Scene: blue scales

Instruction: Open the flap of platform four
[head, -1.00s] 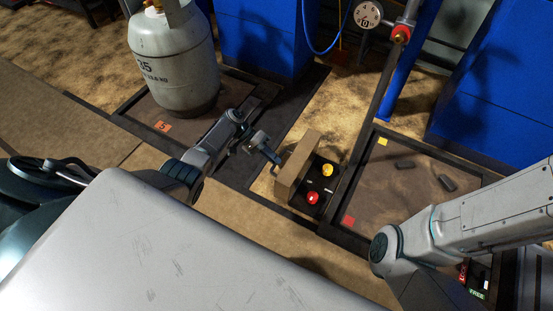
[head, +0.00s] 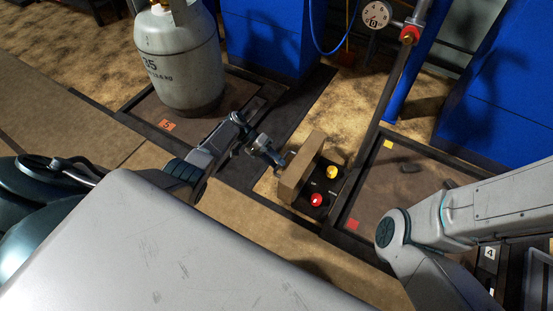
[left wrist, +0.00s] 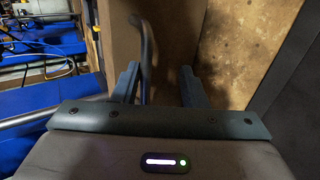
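A tan flap (head: 302,168) stands up on edge beside a small dark control box (head: 322,200) with a yellow button (head: 332,172) and a red button (head: 316,200). My left gripper (head: 272,157) is at the flap's left side. In the left wrist view the fingers of this gripper (left wrist: 160,88) are apart, with a curved dark rod (left wrist: 147,50) between them, nearer the left finger. The tan panel (left wrist: 120,35) is behind the rod. Contact cannot be told. My right gripper is out of view; only its arm shows. A "4" plate (head: 489,253) is at lower right.
A grey gas cylinder (head: 180,62) stands on platform five at left. Blue cabinets (head: 265,40) and a gauge pipe (head: 408,60) stand behind.

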